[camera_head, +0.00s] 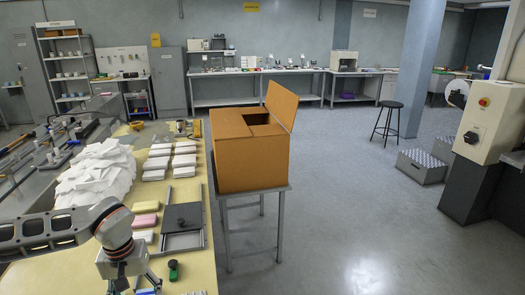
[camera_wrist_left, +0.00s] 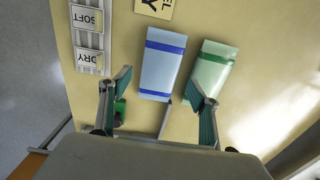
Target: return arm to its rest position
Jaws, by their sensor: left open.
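My left gripper (camera_head: 132,284) hangs over the near part of the yellow-topped bench (camera_head: 190,265) in the head view, its arm coming in from the left. In the left wrist view its two fingers (camera_wrist_left: 160,84) are spread wide with nothing held between them. A pack with blue bands (camera_wrist_left: 163,62) and a pale green pack (camera_wrist_left: 209,75) lie on the bench beyond the fingertips. A small dark green object (camera_wrist_left: 119,110) shows beside one finger; a dark green object is also at the bench's near edge (camera_head: 173,270). My right gripper is in neither view.
A pink pack (camera_head: 146,221), white packs (camera_head: 158,163) and a white pile (camera_head: 98,172) lie on the bench. A grey metal fixture (camera_head: 182,220) sits near its right edge. An open brown box (camera_head: 240,160) stands on a small table alongside. The floor to the right is mostly clear.

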